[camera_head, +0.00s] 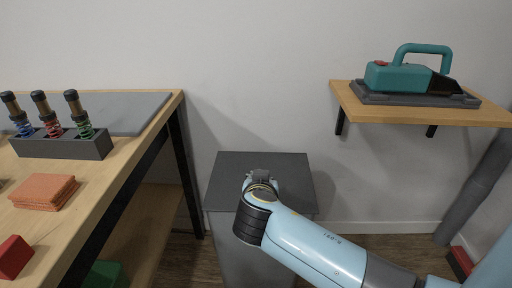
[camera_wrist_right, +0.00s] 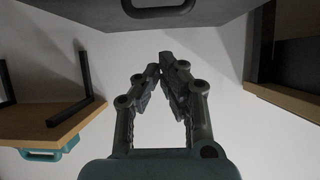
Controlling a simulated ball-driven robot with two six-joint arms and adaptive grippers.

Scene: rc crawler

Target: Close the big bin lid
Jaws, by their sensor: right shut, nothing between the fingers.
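The big bin (camera_head: 228,238) is a grey box standing on the floor between the workbench and the wall shelf. Its dark grey lid (camera_head: 297,172) appears to lie flat across the top; its far edge sits close to the wall. In the right wrist view a dark grey surface with a rounded handle-like loop (camera_wrist_right: 158,10), apparently part of the bin, fills the top edge. My right gripper (camera_wrist_right: 166,62) is shut and empty, its fingertips together. In the head view my right arm hides most of the gripper (camera_head: 261,176), seen over the lid's middle. My left gripper is out of view.
The wooden workbench (camera_head: 120,165) on the left carries a shock-absorber rack (camera_head: 65,145), orange pads (camera_head: 44,191) and a red block (camera_head: 14,257). The wall shelf (camera_head: 400,114) on the right holds a teal handheld vacuum (camera_head: 405,77). White wall lies behind the bin.

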